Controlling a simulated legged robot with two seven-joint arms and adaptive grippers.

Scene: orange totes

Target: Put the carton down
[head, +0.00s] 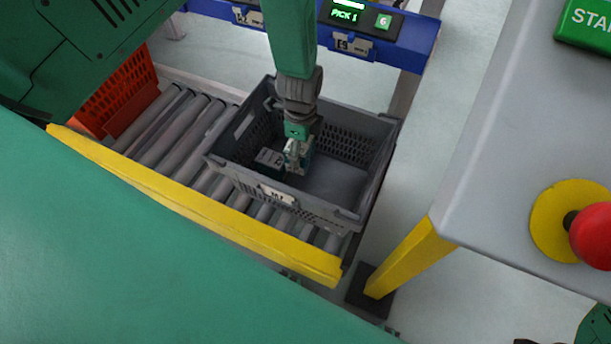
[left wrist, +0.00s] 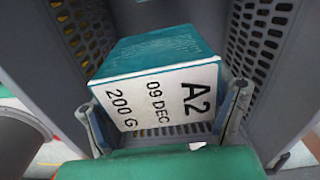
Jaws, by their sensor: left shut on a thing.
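My left gripper (head: 297,158) reaches down into a grey tote (head: 222,160) on the roller conveyor. It is shut on a teal carton with a white label; the carton shows in the left wrist view (left wrist: 160,95) between the two fingers. Its label reads A2, 09 DEC, 200 G. In the head view the gripper covers much of the carton, and I cannot tell whether the carton touches the tote floor. My right gripper is not in view.
The tote floor to the right is bare. An orange tote (head: 118,95) stands further left on the rollers. A yellow rail (head: 190,205) edges the conveyor; a grey panel with a red button (head: 594,236) is at right.

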